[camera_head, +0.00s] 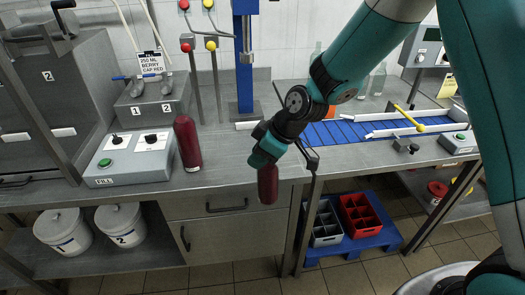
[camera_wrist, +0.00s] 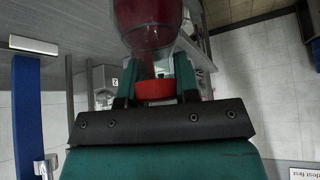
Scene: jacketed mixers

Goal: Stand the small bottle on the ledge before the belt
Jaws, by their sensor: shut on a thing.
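My gripper (camera_head: 267,162) is shut on a small bottle (camera_head: 268,187) with dark red contents, which hangs upright below it in the head view. The bottle overlaps the counter's front edge and a drawer in the picture; whether it touches anything I cannot tell. In the wrist view the bottle (camera_wrist: 150,25) has a red cap (camera_wrist: 155,91) between the two teal fingers of my gripper (camera_wrist: 160,80). The blue belt (camera_head: 340,132) lies to the right, behind my arm. A bare steel ledge (camera_head: 365,155) runs in front of it.
A larger dark red bottle (camera_head: 187,143) stands left, beside the grey FILL box (camera_head: 130,158). A blue post (camera_head: 243,65) rises at the back. A grey clamp-like part (camera_head: 406,145) and a yellow-handled bar (camera_head: 408,119) are near the belt.

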